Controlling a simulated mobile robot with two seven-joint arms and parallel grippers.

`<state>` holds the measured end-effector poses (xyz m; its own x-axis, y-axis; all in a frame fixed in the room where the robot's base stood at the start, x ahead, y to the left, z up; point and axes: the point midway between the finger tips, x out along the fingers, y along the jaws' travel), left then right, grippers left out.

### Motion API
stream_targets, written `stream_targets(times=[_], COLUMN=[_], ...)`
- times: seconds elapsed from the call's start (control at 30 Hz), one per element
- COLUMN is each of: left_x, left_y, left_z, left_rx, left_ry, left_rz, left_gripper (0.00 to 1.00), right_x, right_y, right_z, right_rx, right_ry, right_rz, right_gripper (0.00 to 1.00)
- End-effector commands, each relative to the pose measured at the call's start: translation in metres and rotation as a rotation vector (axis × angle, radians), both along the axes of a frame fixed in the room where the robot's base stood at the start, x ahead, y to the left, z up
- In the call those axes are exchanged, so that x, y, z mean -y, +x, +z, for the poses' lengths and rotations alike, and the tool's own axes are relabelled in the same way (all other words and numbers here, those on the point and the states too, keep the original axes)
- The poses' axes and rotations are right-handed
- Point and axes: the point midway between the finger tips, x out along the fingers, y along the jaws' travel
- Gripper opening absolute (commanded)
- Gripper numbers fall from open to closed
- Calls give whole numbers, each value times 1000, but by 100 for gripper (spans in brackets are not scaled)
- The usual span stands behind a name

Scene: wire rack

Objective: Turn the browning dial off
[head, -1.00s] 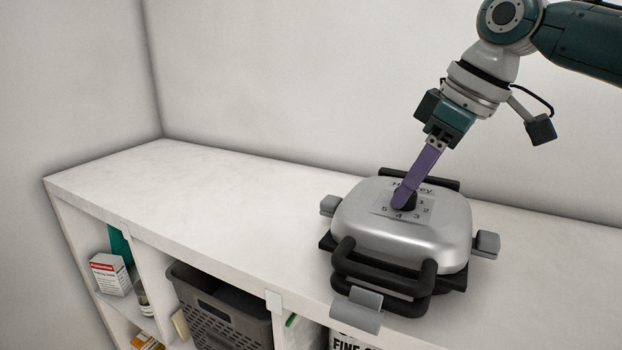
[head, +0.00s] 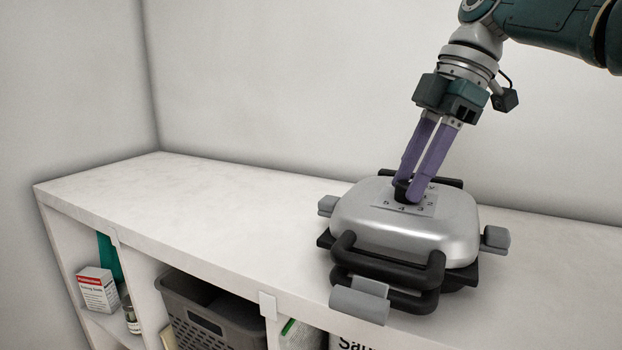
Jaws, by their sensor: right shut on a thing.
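A silver waffle maker (head: 371,232) with black handles and grey side tabs sits closed on the white counter. Its black browning dial (head: 404,191) is on top of the lid, beside a scale where 5, 4, 3 and 2 can be read. My right gripper (head: 411,190) comes down from above, with its two purple fingers on either side of the dial and shut on it. The fingers and the dial hide part of the scale, so the dial's setting cannot be read. My left gripper is not in view.
The white counter (head: 200,198) is clear to the left of the waffle maker. A wall stands close behind. Shelves below hold a grey basket (head: 205,315), a white and red box (head: 97,289) and a small jar (head: 131,315).

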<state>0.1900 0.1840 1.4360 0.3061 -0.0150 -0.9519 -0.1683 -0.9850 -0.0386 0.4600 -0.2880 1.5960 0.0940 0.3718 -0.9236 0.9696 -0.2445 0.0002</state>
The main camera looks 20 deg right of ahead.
Motion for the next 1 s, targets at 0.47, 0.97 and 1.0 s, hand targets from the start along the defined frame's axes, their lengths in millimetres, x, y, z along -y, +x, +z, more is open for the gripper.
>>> stream_targets(times=[0.47, 0.97, 1.0], left_x=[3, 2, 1], left_y=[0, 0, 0], left_z=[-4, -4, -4], left_rx=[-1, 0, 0], left_ry=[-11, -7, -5], left_rz=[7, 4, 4], left_gripper=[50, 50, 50], right_x=[0, 0, 0], right_y=[0, 0, 0], right_z=[0, 0, 0], right_rx=[-3, -2, -2], right_ry=[-1, -2, -2], right_rz=[46, 44, 44], right_gripper=[0, 69, 69])
